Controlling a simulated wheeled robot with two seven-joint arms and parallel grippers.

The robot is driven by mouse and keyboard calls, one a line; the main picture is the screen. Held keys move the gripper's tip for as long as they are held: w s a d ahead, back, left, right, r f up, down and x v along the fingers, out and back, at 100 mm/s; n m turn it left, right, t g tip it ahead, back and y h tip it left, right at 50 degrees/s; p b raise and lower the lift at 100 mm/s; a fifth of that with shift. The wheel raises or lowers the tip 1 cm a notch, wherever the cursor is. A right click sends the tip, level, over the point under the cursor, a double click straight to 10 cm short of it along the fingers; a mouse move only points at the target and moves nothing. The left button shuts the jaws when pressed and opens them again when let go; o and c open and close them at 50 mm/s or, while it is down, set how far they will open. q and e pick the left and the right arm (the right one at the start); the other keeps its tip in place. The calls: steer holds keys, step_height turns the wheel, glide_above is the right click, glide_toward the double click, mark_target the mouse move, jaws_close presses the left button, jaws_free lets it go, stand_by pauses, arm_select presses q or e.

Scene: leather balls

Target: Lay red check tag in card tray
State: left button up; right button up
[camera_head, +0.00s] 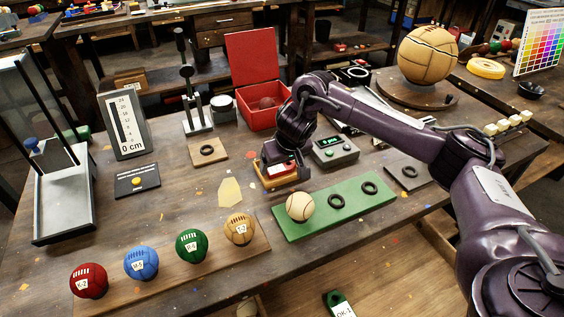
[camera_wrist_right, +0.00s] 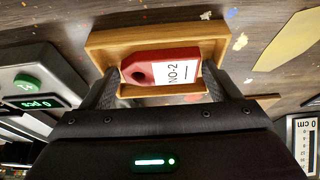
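The red check tag (camera_wrist_right: 145,72), with a white "NO-2" label and a dark hole, appears to lie inside the wooden card tray (camera_wrist_right: 150,38) in the right wrist view. My right gripper (camera_wrist_right: 160,72) is directly over the tray. Its two fingers are spread at either end of the tag, with what look like small gaps. In the head view, my right gripper (camera_head: 280,170) covers much of the tray (camera_head: 270,186), and only a little red shows there. My left gripper is not in view.
A green display box (camera_head: 335,151) stands right beside the tray. A green board (camera_head: 310,225) with a pale ball (camera_head: 300,207) is in front. An open red box (camera_head: 258,118) stands behind. A green "OK-1" tag (camera_head: 338,300) is at the lower edge.

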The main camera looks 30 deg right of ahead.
mark_target(284, 170)
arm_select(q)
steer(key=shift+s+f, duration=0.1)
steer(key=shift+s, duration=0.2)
arm_select(e)
steer(key=shift+r, duration=0.35)
steer(key=p+v, duration=0.1)
steer(key=v, duration=0.2)
steer(key=shift+w+r, duration=0.1)
steer(key=shift+r, duration=0.1)
steer(key=shift+p+v, duration=0.75)
steer(key=shift+v, duration=0.3)
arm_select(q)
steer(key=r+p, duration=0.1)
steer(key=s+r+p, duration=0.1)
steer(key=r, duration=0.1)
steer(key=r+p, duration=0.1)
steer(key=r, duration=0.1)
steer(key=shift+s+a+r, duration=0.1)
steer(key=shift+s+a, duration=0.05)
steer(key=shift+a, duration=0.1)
arm_select(e)
steer(key=v, duration=0.6)
steer(key=shift+s, duration=0.25)
